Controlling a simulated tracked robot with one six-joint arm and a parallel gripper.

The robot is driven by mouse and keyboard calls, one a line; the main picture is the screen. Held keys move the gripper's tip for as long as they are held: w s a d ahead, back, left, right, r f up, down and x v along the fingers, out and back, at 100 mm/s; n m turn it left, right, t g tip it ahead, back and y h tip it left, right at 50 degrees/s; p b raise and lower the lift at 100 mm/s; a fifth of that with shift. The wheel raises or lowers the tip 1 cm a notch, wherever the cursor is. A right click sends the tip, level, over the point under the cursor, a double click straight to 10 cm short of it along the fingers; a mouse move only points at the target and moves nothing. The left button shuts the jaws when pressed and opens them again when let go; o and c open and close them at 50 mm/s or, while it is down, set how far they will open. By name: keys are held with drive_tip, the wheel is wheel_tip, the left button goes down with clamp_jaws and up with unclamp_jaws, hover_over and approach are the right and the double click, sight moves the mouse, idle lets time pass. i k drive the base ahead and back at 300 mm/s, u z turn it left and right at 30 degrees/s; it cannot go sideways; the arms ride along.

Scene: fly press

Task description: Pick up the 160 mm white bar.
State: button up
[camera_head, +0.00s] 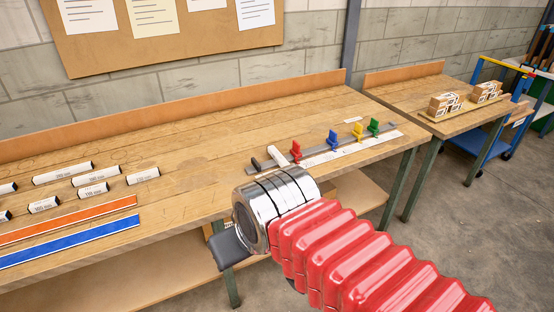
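Several white bars with black ends lie on the wooden bench at the left. A long one (62,173) is at the back, with a middle-length one (97,175) and a short one (143,174) to its right. Two more short ones (93,190) (43,205) lie in front, and others are cut off by the left edge. Their printed labels are too small to read surely, so I cannot tell which is 160 mm. My gripper (229,248) shows only as a dark grey part below the chrome wrist, over the bench's front edge, right of the bars. Its fingers are mostly hidden.
An orange strip (70,219) and a blue strip (70,241) lie along the bench front. A rail with red (295,151), blue (333,139), yellow (357,128) and green (374,126) stops is behind my wrist. Bench middle is clear. A second bench (447,123) holds small blocks.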

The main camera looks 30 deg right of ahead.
sight(277, 156)
drive_tip(key=z, duration=0.05)
drive_tip(key=i, duration=1)
drive_tip(key=u, duration=0.05)
